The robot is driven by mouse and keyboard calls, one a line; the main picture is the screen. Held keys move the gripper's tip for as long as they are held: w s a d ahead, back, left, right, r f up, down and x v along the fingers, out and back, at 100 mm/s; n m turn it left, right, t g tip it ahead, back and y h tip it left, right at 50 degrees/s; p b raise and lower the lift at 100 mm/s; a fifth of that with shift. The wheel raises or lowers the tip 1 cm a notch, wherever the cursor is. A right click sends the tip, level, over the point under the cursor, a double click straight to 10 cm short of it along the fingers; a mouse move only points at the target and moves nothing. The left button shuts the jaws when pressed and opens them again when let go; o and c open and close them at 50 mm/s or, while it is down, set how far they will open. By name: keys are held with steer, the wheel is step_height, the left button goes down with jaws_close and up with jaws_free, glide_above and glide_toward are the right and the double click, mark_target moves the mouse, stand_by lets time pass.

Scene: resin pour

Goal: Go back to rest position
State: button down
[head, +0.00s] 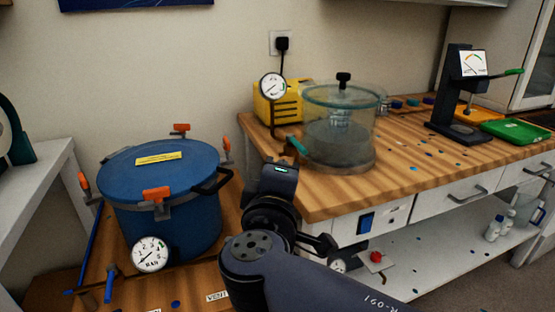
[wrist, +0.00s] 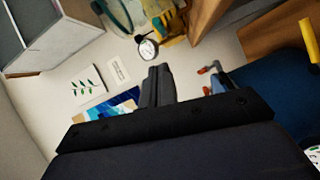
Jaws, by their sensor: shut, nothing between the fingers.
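My gripper (wrist: 158,86) shows in the wrist view with its two dark fingers together and nothing between them. In the head view my dark wrist stands upright between the blue pressure pot and the wooden bench, and the fingertips cannot be made out there. My forearm runs from the lower middle toward the lower right. The blue pot (head: 172,212) is left of my wrist, with its lid on and orange clamps around the rim. It also shows at the right edge of the wrist view (wrist: 268,105).
A clear vacuum chamber (head: 340,143) with a black knob stands on the wooden bench (head: 415,160), in front of a yellow pump (head: 272,109). A dial stand (head: 457,95) and green tray (head: 515,132) stand farther right. A white table (head: 38,190) is at the left.

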steer(key=shift+s, duration=0.7)
